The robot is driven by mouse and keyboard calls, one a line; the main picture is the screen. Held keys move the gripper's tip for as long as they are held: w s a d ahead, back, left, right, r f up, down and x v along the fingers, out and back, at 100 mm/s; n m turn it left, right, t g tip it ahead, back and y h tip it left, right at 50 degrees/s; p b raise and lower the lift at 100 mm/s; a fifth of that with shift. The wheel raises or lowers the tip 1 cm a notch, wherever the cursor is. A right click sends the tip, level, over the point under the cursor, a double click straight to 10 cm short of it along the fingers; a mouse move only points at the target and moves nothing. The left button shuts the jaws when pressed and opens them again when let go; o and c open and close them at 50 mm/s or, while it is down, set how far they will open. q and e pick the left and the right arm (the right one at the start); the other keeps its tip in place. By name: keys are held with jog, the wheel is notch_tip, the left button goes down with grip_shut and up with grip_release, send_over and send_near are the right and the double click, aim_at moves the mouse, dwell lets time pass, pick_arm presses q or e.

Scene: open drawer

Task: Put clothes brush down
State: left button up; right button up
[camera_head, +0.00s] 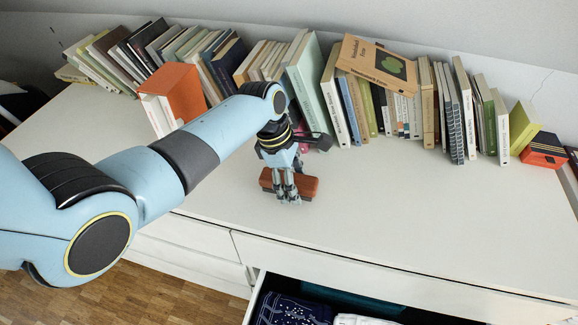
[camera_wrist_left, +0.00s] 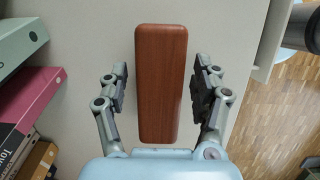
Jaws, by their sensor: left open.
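The clothes brush (camera_head: 305,186) has a reddish-brown wooden back and lies on the white dresser top (camera_head: 400,215). In the left wrist view the brush (camera_wrist_left: 161,85) lies lengthwise between the fingers, with a gap on each side. My left gripper (camera_head: 287,196) is over the brush from above, and its fingers hide part of it. In the left wrist view the left gripper (camera_wrist_left: 162,88) is open, its fingers apart on either side of the brush. My right gripper is in neither view.
A long row of books (camera_head: 400,105) stands along the wall behind. An open drawer (camera_head: 400,312) with folded clothes (camera_head: 290,312) is below the dresser's front edge. The dresser top to the right of the brush is clear. Wooden floor (camera_head: 120,295) shows at lower left.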

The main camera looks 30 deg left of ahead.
pick_arm(q)
jog(key=p+v, duration=0.1)
jog(key=v, duration=0.9)
jog(key=shift+a+r, duration=0.1)
jog(key=shift+r, duration=0.05)
jog(key=shift+a+r+p, duration=0.15)
jog(key=shift+r+p, duration=0.15)
jog(key=shift+r, duration=0.35)
